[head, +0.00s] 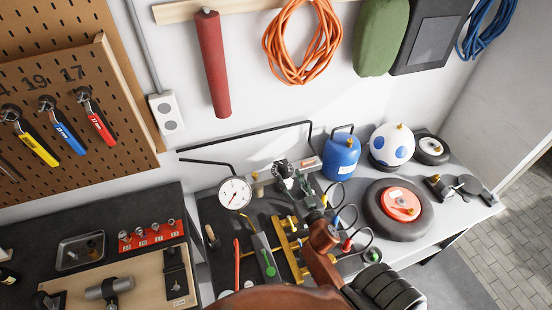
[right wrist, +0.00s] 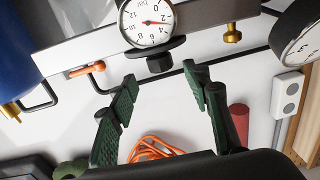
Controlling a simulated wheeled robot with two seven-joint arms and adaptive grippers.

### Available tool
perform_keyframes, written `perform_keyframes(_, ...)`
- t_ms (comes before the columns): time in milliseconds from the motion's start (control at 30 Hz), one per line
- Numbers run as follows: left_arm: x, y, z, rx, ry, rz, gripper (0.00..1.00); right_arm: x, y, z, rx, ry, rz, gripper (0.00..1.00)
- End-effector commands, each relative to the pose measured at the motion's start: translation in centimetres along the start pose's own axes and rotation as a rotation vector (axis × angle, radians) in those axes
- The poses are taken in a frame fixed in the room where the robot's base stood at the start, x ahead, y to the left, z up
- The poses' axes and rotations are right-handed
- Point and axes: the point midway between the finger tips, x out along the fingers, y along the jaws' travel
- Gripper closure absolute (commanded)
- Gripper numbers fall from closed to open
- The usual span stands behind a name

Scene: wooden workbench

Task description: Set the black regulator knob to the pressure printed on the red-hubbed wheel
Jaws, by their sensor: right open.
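The red-hubbed wheel (head: 376,221) lies flat on the right part of the bench in the head view. Its red hub (head: 388,208) carries a white label with print too small to read. In the right wrist view the black regulator knob (right wrist: 160,63) sits under a small white gauge (right wrist: 143,22) whose red needle points right, near the 2. My right gripper (right wrist: 161,76) is open and empty, its green fingertips just short of the knob, one to each side. In the head view my right gripper (head: 296,183) hides most of the regulator. My left gripper is not in view.
A larger gauge (head: 235,193) stands left of the regulator. A blue tank (head: 341,158) and a white blue-spotted tank (head: 391,147) stand to the right. Yellow fittings (head: 286,249) and coloured hose connectors crowd the bench in front. An orange hose (head: 277,62) hangs on the wall.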

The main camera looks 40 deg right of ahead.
Motion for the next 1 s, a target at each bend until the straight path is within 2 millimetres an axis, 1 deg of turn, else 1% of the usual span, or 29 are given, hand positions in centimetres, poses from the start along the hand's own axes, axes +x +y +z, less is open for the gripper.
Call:
perform_keyframes(33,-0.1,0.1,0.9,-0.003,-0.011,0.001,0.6,0.5,0.0,-0.1,-0.001,0.001,-0.001,0.56)
perform_keyframes(233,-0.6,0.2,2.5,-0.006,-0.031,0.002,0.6,3.6,-0.2,-0.2,-0.002,0.003,-0.005,0.56)
perform_keyframes(367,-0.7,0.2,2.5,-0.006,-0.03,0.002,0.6,5.5,-0.2,-0.1,-0.001,0.001,-0.004,0.56)
perform_keyframes(500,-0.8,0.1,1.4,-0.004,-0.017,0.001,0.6,7.0,-0.1,-0.1,-0.002,0.001,-0.003,0.56)
perform_keyframes(667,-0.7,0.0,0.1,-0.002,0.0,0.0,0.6,7.5,0.0,0.0,-0.001,0.0,-0.001,0.56)
perform_keyframes(867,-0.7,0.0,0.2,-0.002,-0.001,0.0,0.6,7.5,0.0,0.0,-0.001,0.0,0.0,0.56)
perform_keyframes(1000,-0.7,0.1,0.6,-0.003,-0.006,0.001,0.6,7.5,0.0,0.0,0.0,0.0,0.0,0.64)
